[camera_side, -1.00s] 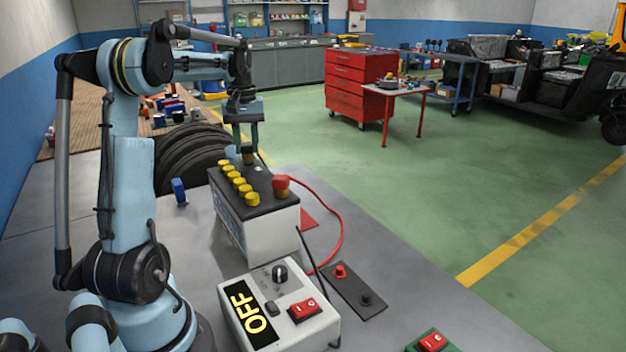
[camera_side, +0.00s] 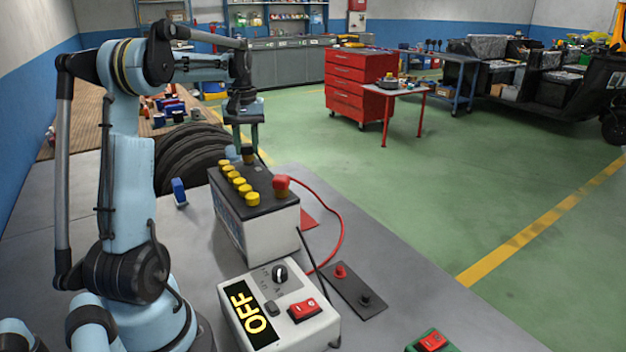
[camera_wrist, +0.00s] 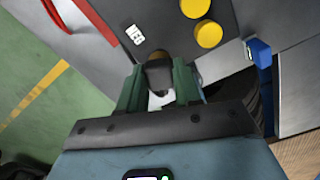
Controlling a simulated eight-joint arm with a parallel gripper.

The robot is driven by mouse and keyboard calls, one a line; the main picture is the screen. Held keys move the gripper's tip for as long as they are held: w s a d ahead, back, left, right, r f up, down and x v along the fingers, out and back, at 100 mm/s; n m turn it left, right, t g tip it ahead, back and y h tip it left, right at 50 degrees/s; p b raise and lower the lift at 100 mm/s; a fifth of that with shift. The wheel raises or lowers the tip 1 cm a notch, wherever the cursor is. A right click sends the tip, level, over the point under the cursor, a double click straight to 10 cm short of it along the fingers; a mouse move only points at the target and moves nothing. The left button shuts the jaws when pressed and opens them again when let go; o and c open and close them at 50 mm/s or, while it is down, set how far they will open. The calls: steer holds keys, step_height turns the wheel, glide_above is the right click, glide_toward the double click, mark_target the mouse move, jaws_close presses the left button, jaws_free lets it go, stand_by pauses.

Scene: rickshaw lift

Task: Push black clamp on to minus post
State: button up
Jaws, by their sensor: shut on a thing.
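The black clamp (camera_wrist: 158,76) is between the green fingers of my gripper (camera_wrist: 157,66) in the wrist view, and my gripper is shut on it. In the side view my gripper (camera_side: 246,142) is over the far end of the battery (camera_side: 262,232), with the dark clamp (camera_side: 248,157) low between its fingers at the battery's top. A white NEG label (camera_wrist: 135,35) lies just beside the clamp. The minus post itself is hidden by the clamp and fingers, so I cannot tell how deep the clamp sits. A red clamp (camera_side: 281,183) with a red cable is at the battery's near right corner.
Several yellow caps (camera_side: 240,184) line the battery's left side. A charger box reading OFF (camera_side: 278,308) stands in front, beside a dark plate (camera_side: 357,294) with red and black posts. A blue object (camera_side: 179,192) stands left of the battery.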

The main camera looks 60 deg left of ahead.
steer(key=shift+r, duration=1.2)
steer(key=shift+f, duration=1.35)
stand_by(1.9)
steer(key=shift+r, duration=0.15)
stand_by(0.3)
steer(key=shift+r, duration=0.35)
steer(key=shift+r, duration=0.85)
steer(key=shift+f, duration=0.5)
stand_by(1.4)
